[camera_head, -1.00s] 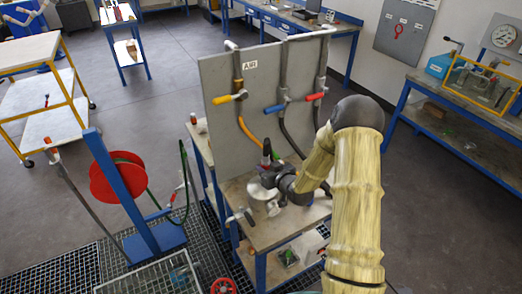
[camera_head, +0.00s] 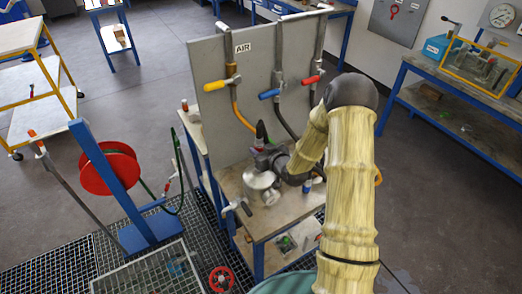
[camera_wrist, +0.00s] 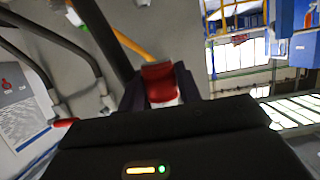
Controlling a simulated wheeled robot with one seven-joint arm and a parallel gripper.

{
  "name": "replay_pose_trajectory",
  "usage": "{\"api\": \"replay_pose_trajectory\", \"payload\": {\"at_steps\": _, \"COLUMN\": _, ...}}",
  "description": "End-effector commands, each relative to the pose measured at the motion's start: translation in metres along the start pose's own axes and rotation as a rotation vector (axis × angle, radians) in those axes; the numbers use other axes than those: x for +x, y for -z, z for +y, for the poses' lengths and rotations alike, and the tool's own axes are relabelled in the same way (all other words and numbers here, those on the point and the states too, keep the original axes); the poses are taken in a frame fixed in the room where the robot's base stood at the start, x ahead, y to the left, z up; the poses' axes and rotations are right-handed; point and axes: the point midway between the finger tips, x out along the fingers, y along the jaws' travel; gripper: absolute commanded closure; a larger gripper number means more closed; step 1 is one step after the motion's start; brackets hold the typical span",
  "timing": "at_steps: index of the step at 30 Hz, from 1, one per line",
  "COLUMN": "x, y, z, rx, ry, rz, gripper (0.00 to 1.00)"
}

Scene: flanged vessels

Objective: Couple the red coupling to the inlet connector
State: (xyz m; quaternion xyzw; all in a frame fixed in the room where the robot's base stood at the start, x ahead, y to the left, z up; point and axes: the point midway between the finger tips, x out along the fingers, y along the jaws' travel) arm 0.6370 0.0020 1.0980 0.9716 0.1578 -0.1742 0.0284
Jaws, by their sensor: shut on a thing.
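My gripper (camera_wrist: 159,88) is shut on the red coupling (camera_wrist: 160,80), which shows between its two dark fingers in the wrist view. In the head view my gripper (camera_head: 262,155) is in front of the upright grey panel, close above a silver flanged vessel (camera_head: 262,182) on the bench. A dark hose end stands up at the gripper there. The coupling's mating end is hidden. I cannot make out the inlet connector clearly, nor whether the coupling touches anything.
The panel (camera_head: 215,120) carries yellow (camera_head: 216,86), blue (camera_head: 269,94) and red (camera_head: 311,80) valve handles with hanging hoses. A grey-handled valve (camera_head: 237,207) is at the bench's front edge. A red hose reel (camera_head: 108,172) on a blue post stands left, with open floor behind.

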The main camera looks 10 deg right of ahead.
Motion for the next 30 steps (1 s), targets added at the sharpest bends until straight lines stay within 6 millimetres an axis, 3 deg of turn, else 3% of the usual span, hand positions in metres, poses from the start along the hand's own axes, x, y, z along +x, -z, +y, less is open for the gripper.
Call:
{"api": "replay_pose_trajectory", "payload": {"at_steps": 12, "x": 0.015, "y": -0.039, "z": 0.001, "rx": 0.000, "ry": -0.001, "rz": 0.001, "gripper": 1.00}}
{"api": "replay_pose_trajectory", "payload": {"at_steps": 30, "x": 0.015, "y": -0.042, "z": 0.001, "rx": 0.001, "ry": -0.002, "rz": 0.001, "gripper": 1.00}}
